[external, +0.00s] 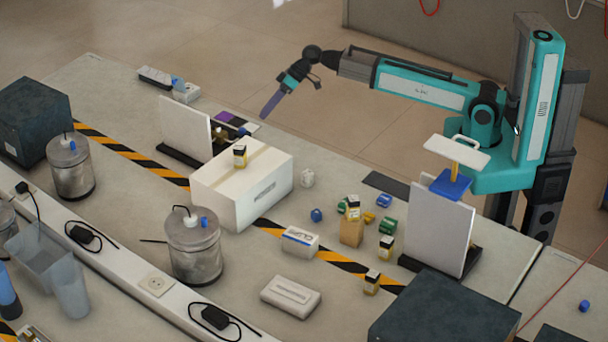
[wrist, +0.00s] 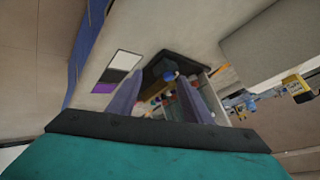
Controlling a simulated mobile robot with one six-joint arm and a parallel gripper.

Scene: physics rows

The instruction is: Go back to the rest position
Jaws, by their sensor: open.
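My gripper (external: 268,108) hangs at the end of my outstretched arm, above the far edge of the table. It points down and to the left, near the purple, black and white cards (external: 230,118). In the wrist view my gripper (wrist: 160,82) shows two separated purple-grey fingers with nothing held between them. Beyond the fingertips is a dark stand with small coloured items, blurred. The cards (wrist: 118,72) lie to the left of the fingers in that view.
A white panel (external: 186,125) stands on the table left of my gripper. Small coloured items and a second white panel (external: 438,225) stand nearer my column. The floor (external: 210,40) beyond the table is clear.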

